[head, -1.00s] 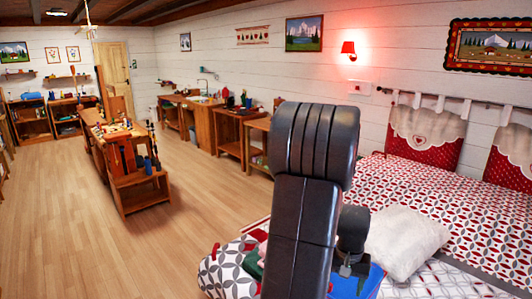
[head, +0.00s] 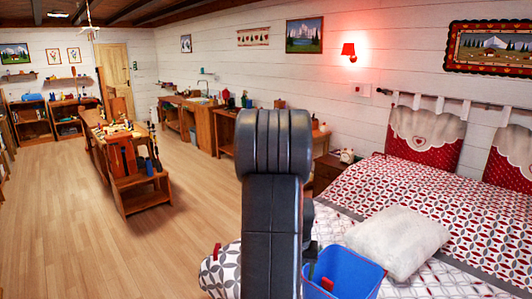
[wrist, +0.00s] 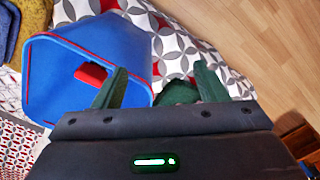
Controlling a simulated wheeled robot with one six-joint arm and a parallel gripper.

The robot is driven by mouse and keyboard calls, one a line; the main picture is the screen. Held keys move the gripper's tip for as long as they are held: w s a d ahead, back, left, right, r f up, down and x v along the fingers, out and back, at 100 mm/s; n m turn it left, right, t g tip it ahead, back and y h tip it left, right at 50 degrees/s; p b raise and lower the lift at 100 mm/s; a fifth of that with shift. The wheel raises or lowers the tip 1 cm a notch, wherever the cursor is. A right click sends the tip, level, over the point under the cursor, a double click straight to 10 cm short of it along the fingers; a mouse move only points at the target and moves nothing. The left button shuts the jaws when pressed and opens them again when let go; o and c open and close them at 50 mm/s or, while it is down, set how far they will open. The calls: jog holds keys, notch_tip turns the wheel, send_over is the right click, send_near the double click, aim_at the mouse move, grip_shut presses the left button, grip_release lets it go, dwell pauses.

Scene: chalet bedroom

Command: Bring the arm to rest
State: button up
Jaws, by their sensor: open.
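My arm stands upright in the middle of the head view and hides my gripper there. In the wrist view my gripper (wrist: 162,84) is open, its two green fingers spread apart. A dark green thing (wrist: 178,93) shows between the fingers, over the patterned cloth; I cannot tell its distance, but nothing looks clamped. A blue bin (wrist: 88,48) lies below and to the left of the fingers, with a red object (wrist: 91,74) inside. In the head view the bin (head: 358,268) stands at the bed's near edge, right of my arm.
The bed (head: 440,200) with a pale pillow (head: 397,243) fills the right side. A nightstand (head: 326,172) stands behind my arm. A wooden workbench (head: 140,190) stands at left, with open wooden floor (head: 80,235) in front of it.

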jog(key=shift+n, duration=0.3)
jog(key=shift+w+a+f, duration=0.15)
jog(key=shift+w+a, duration=0.4)
jog(key=shift+a, duration=0.35)
jog(key=shift+w+a+f, duration=0.1)
jog(key=shift+w+a, duration=0.4)
jog(key=shift+a, duration=0.35)
